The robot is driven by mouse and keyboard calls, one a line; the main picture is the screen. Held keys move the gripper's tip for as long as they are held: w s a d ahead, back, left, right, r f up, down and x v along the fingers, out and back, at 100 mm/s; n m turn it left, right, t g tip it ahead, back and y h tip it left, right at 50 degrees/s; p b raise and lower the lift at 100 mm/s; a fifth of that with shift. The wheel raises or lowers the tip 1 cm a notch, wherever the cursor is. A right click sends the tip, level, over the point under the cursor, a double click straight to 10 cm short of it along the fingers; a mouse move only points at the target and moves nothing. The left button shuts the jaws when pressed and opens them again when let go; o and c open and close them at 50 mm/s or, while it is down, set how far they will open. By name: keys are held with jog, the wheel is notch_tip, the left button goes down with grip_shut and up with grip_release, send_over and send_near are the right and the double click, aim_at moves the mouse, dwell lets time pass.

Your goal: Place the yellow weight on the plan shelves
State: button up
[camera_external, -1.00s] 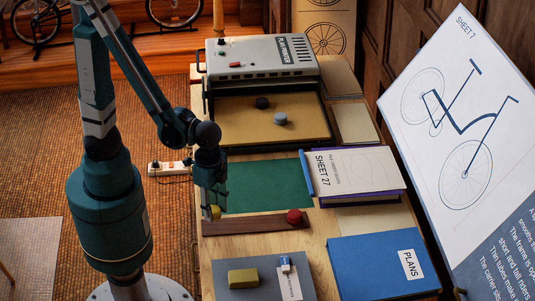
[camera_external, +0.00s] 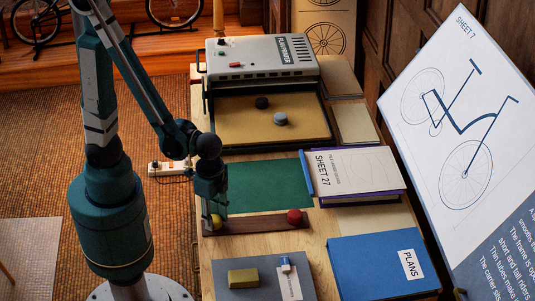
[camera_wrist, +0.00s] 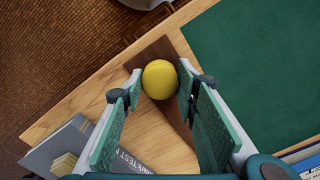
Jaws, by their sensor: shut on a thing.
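The yellow weight (camera_external: 217,222) is a small rounded piece at the left end of a dark brown strip (camera_external: 258,224). My gripper (camera_external: 214,217) points down at it, shut on it. In the wrist view the yellow weight (camera_wrist: 160,79) sits between the two green-padded fingertips (camera_wrist: 160,85), over the brown strip. I cannot tell whether it touches the strip. A blue box or folder labelled PLANS (camera_external: 365,272) lies at the front right. I cannot make out for certain which thing is the plan shelves.
A red weight (camera_external: 294,216) stands at the strip's right end. The plan printer (camera_external: 260,58) has a tan tray with a dark and a grey weight. A Sheet 27 stack (camera_external: 355,172) lies at right. A grey board (camera_external: 245,263) holds a yellow block. The green mat (camera_external: 262,185) is clear.

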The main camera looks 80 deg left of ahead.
aim_at(214, 218)
jog(key=shift+f+b, duration=0.3)
dwell(0.4)
jog(key=o, duration=1.4)
jog(key=shift+c, duration=0.2)
jog(key=shift+r, duration=0.2)
notch_tip(214, 218, up, 12)
jog(key=shift+f, duration=0.2)
